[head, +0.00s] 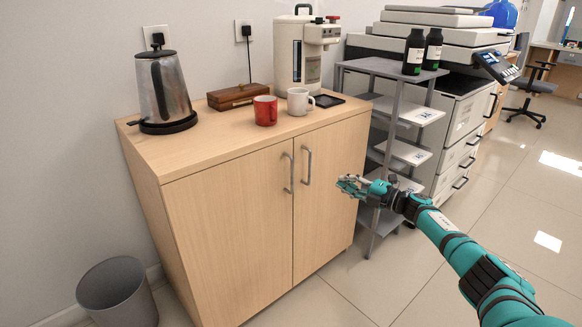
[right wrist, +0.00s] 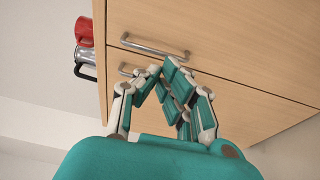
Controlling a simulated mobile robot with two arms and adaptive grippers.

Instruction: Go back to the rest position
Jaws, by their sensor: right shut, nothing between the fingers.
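My right gripper (head: 355,187) reaches in from the lower right of the head view, in front of the right door of the wooden cabinet (head: 225,225). Its fingers are shut and empty. In the right wrist view the fingers (right wrist: 162,82) come together just below a door handle (right wrist: 155,46) in the picture; I cannot tell how far they are from the door. Both cabinet doors look closed. My left gripper is in neither view.
On the cabinet top stand a kettle (head: 163,90), a wooden box (head: 238,96), a red mug (head: 265,110), a white mug (head: 298,102) and a water dispenser (head: 297,55). A grey shelf (head: 395,105) stands close right of the cabinet. A bin (head: 117,295) stands at left. Open floor lies in front.

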